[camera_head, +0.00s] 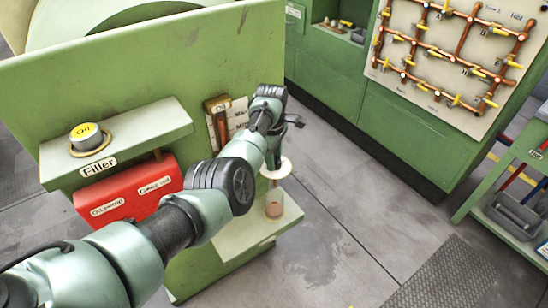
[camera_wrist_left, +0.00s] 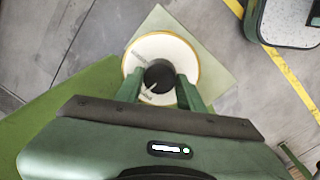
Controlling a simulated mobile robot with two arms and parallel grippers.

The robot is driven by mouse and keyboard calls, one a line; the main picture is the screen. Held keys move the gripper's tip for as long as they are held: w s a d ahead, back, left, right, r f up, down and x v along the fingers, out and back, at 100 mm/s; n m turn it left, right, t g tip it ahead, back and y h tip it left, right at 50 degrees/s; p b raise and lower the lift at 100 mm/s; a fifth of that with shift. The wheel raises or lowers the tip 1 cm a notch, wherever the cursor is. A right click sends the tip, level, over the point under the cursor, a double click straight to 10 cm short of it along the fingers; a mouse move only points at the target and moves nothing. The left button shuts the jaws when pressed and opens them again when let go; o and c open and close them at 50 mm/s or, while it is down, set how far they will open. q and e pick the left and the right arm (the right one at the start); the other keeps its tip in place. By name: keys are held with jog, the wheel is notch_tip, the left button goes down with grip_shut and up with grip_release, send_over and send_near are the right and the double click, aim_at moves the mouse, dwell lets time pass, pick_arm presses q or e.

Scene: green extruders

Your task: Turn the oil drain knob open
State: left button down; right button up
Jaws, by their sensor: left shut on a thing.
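The oil drain knob (camera_wrist_left: 158,74) is black with a white pointer line and sits in the middle of a round white disc (camera_wrist_left: 182,50) with a yellow rim. The pointer line slants to the lower left in the wrist view. Small print on the disc is too small to read. My left gripper (camera_wrist_left: 157,88) reaches down over the disc, with a green finger on each side of the knob, shut on it. In the head view the disc (camera_head: 286,167) shows below my left gripper (camera_head: 273,160), and the knob is hidden there. My right gripper is not in view.
A clear cup-like vessel (camera_head: 274,205) is under the disc, above a green ledge (camera_head: 235,236). The green machine panel (camera_head: 150,75) carries an oil filler cap (camera_head: 86,137) and a red box (camera_head: 130,190). A pipe board (camera_head: 450,60) stands far right. Grey floor lies between.

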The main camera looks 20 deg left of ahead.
pick_arm(q)
jog(key=m, duration=0.3)
jog(key=shift+m+p, duration=0.35)
jog(key=shift+m, duration=0.05)
jog(key=m, duration=0.4)
jog(key=shift+w+m+h, duration=0.1)
jog(key=shift+m+h, duration=0.2)
jog(key=m+b, duration=0.2)
jog(key=m, duration=0.2)
jog(key=shift+f+m+g, duration=0.1)
jog(key=shift+m+g, duration=0.2)
jog(key=shift+m+b, duration=0.9)
jog(key=shift+m, duration=1.3)
jog(key=c, duration=0.9)
grip_release()
jog(key=shift+w, duration=0.1)
